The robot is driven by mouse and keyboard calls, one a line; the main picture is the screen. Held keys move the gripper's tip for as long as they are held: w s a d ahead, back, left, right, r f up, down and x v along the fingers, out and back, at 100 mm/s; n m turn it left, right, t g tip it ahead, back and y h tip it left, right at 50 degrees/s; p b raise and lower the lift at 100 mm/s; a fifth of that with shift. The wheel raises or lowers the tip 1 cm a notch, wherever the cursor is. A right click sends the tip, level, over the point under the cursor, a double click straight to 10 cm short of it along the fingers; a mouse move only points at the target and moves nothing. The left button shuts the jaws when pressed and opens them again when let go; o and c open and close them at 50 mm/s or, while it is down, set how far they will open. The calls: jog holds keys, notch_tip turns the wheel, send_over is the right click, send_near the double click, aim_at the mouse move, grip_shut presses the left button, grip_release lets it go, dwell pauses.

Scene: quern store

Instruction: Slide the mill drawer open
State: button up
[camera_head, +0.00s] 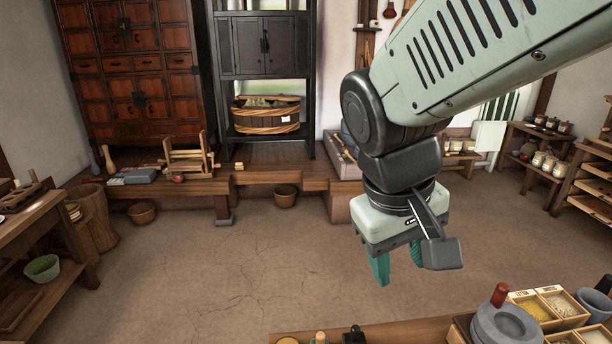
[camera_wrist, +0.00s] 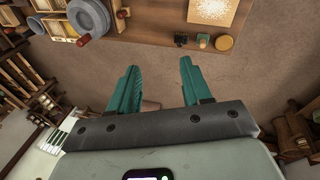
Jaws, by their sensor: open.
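The mill is a grey round stone quern (camera_head: 503,326) with a red upright handle (camera_head: 500,295), at the bottom right of the head view, cut by the frame edge. It also shows at the top left of the wrist view (camera_wrist: 88,16), on a wooden base with a lighter front part below it. I cannot make out the drawer clearly in either view. My gripper (camera_head: 398,264) has teal fingers, hangs over open floor beyond the near table, and is apart from the mill. In the wrist view its fingers (camera_wrist: 159,66) are spread with nothing between them.
The near table (camera_head: 390,331) carries trays of grain (camera_head: 532,308), a grey bowl (camera_head: 595,304) and small items near its edge. A bench with a wooden frame (camera_head: 190,158) and dark cabinets stand at the back. Shelves with jars are at the right. The middle floor is clear.

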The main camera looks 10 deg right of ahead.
jog(key=w+d+f+n+g+h, duration=0.1)
jog(key=w+d+f+n+h, duration=0.25)
jog(key=f, duration=0.65)
jog(key=w+d+f+n+g+h, duration=0.15)
jog(key=d+f+n+h, duration=0.3)
jog(key=f, duration=0.55)
jog(key=w+d+f+n+g+h, duration=0.1)
jog(key=w+d+f+n+h, duration=0.3)
jog(key=f, duration=0.6)
jog(key=shift+n+y, duration=0.6)
jog(key=x, duration=0.3)
jog(key=s+x, duration=0.1)
jog(key=x, duration=0.2)
jog(key=f+x, duration=0.1)
jog(key=x, duration=0.2)
jog(key=shift+s+d+f, duration=0.1)
jog(key=shift+s+f, duration=0.05)
jog(key=shift+s, duration=0.15)
grip_shut()
